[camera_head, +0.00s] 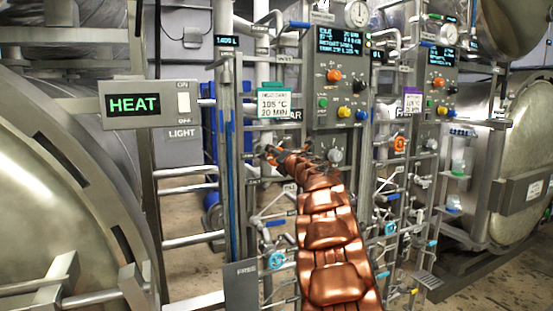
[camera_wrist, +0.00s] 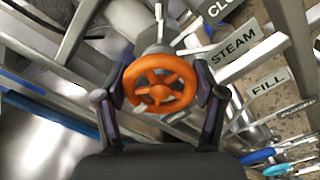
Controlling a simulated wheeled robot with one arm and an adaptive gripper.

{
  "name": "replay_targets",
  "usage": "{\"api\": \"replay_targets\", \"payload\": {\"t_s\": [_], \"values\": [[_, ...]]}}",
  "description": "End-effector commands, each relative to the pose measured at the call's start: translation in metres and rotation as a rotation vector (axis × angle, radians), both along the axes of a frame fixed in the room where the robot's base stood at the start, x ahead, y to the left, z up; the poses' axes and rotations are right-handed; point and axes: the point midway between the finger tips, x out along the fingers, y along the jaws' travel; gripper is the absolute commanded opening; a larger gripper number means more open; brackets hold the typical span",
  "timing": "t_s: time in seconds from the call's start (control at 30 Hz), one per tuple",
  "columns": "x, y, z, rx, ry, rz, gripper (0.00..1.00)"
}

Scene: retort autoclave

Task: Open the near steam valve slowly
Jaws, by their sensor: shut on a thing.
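The near steam valve is an orange spoked handwheel (camera_wrist: 158,85), centred in the wrist view. A label reading STEAM (camera_wrist: 236,42) stands just right of it. My gripper (camera_wrist: 160,95) has one finger on each side of the wheel and is shut on its rim. In the head view my copper-coloured arm reaches up the middle, and my gripper (camera_head: 275,158) is small at its far end, at the near pipe rack. The arm and fingers hide most of the orange wheel there.
A control panel (camera_head: 338,85) with coloured knobs stands above my gripper. A label reading FILL (camera_wrist: 268,85) and a blue handle (camera_wrist: 257,155) lie right of the wheel. A large metal vessel (camera_head: 50,190) fills the left. Another orange wheel (camera_head: 399,145) is on the farther rack.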

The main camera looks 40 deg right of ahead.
Motion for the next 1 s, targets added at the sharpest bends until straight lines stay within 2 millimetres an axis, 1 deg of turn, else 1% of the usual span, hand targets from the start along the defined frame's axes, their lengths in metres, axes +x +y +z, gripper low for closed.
{"api": "replay_targets", "payload": {"t_s": [0.33,0.37,0.6,1.0], "values": [[0.0007,0.0005,-0.0019,-0.005,0.005,0.001,0.35],[0.0007,0.0005,-0.0019,-0.005,0.005,0.001,0.70],[0.0003,0.0001,-0.0011,-0.004,0.004,0.001,0.95],[-0.0013,0.0007,-0.0004,-0.004,0.002,0.001,0.95]]}}
